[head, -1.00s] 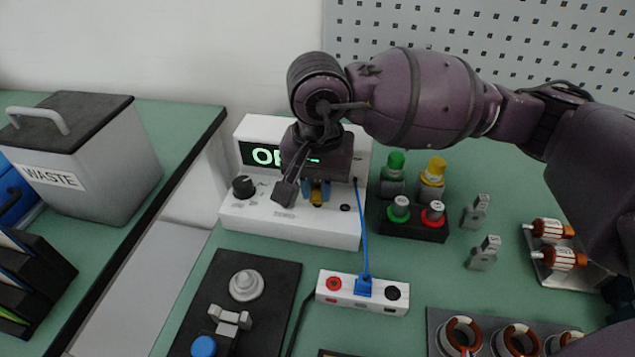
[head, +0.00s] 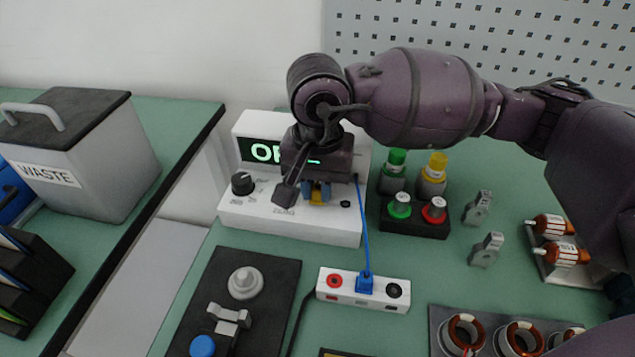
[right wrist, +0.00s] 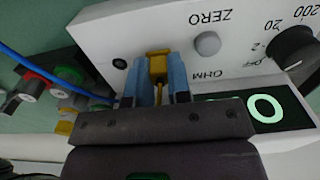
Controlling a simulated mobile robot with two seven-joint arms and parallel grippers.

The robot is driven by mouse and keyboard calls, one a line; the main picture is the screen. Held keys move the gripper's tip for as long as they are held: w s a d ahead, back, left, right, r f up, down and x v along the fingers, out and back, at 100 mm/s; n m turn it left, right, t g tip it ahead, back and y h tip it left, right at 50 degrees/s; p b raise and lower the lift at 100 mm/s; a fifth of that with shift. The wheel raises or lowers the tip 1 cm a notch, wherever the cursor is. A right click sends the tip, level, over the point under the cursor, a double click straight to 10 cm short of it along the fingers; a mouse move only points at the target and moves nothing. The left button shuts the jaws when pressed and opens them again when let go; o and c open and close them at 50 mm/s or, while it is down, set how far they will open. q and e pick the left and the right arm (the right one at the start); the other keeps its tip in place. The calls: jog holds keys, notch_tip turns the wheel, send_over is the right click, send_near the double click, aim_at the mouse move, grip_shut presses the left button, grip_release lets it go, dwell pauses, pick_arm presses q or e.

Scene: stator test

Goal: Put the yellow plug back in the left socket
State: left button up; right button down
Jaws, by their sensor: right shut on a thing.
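The yellow plug (head: 317,199) is at the lower front of the white meter (head: 290,225). It also shows in the right wrist view (right wrist: 158,54), with a yellow lead running back between the fingers. My right gripper (head: 317,188) is shut on it, with blue fingertips on both sides (right wrist: 161,78). The plug's tip and any socket behind it are hidden, so I cannot tell how deep it sits. A dark socket (head: 346,204) shows to the right of the plug, apart from it. My left gripper is not in view.
A blue cable (head: 364,235) hangs from beside my gripper to a blue plug (head: 365,285) on a white socket block (head: 345,299). A black box with coloured buttons (head: 428,228) stands right of the meter. A dark fixture (head: 265,285) lies in front.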

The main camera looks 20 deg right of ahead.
jog(key=c, duration=1)
grip_release()
notch_tip(320, 180, up, 3)
jog(key=shift+w+r+p, duration=0.1)
jog(key=shift+r+p, duration=0.05)
jog(key=shift+p, duration=0.25)
notch_tip(320, 180, up, 7)
jog(key=shift+f+p, duration=0.15)
jog(key=shift+p, duration=0.5)
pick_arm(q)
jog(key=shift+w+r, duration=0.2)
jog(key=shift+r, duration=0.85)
pick_arm(e)
jog(key=shift+r, duration=0.4)
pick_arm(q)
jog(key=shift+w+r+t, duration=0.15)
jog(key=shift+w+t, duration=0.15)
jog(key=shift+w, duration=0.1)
